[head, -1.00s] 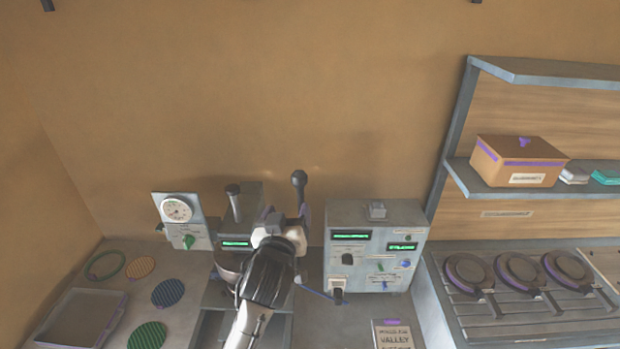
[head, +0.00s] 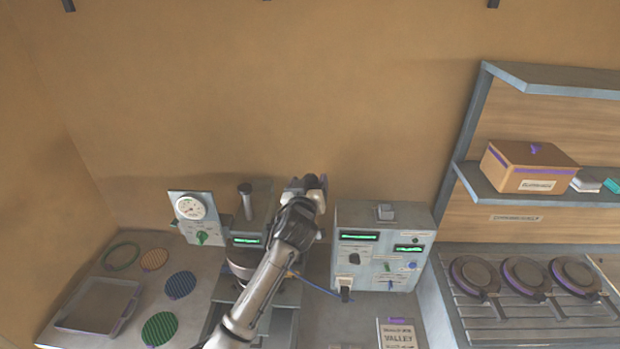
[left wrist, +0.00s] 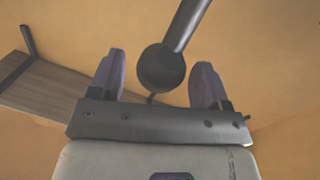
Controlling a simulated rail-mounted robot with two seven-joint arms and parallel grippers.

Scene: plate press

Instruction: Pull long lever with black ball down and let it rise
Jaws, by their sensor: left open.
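The lever's dark ball (left wrist: 160,68) shows in the left wrist view, with its grey shaft (left wrist: 187,22) running up and to the right. My left gripper (left wrist: 158,66) is open, with one purple finger on each side of the ball. A gap shows between the ball and each finger, so it is not gripped. In the head view my left gripper (head: 314,184) is raised above the press (head: 262,208) and hides the lever and ball. My right gripper is in neither view.
A control box (head: 380,215) with green displays stands right of my left arm. A gauge panel (head: 188,209) and a short dark post (head: 246,200) are to the left. Round discs (head: 180,285) and a tray (head: 100,305) lie at the left. The wall above is clear.

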